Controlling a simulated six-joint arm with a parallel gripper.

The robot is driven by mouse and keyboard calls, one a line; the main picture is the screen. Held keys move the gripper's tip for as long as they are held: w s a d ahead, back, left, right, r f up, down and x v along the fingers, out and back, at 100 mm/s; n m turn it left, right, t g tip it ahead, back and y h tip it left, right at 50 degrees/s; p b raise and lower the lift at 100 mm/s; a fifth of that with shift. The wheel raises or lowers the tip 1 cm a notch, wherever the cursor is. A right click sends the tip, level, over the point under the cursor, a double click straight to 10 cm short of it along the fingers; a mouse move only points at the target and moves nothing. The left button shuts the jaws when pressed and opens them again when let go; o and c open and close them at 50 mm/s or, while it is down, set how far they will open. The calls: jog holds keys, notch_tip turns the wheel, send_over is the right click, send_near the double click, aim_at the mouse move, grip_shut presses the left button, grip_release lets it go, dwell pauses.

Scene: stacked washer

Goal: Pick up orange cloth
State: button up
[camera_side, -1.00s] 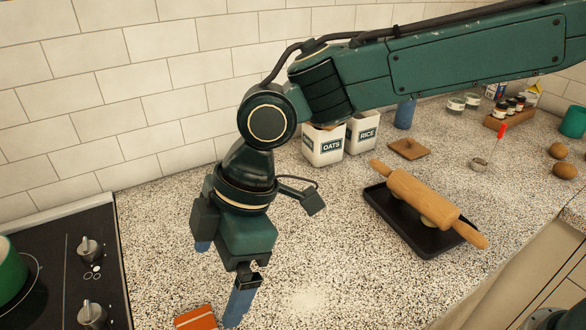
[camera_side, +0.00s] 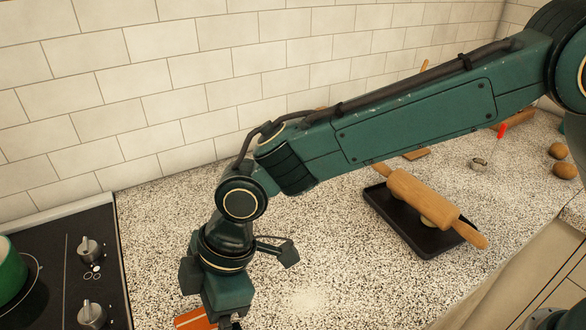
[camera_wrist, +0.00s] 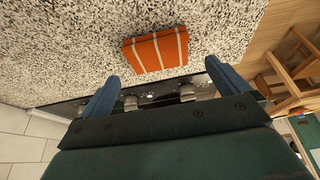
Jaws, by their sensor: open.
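The orange cloth (camera_wrist: 157,52) lies folded flat on the speckled counter and has pale stripes. In the side view the orange cloth (camera_side: 190,320) shows only in part at the bottom edge, just left of my gripper's body. In the wrist view my gripper (camera_wrist: 161,70) is open, with its two blue fingers wide apart and nothing between them. The cloth appears just beyond the fingertips, roughly centred between them. The fingertips are below the frame in the side view, so their height over the cloth is hard to tell.
A black stovetop (camera_side: 80,270) with knobs and a green pot (camera_side: 10,272) is close on the left. A rolling pin (camera_side: 425,200) lies across a black tray (camera_side: 418,233) on the right. The tiled wall (camera_side: 150,90) stands behind. The counter between is clear.

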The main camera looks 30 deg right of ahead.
jog(key=shift+f, duration=0.1)
jog(key=shift+x, duration=2.5)
jog(key=shift+w+d, duration=0.1)
jog(key=shift+c, duration=0.2)
jog(key=c, duration=0.8)
notch_tip(320, 180, up, 20)
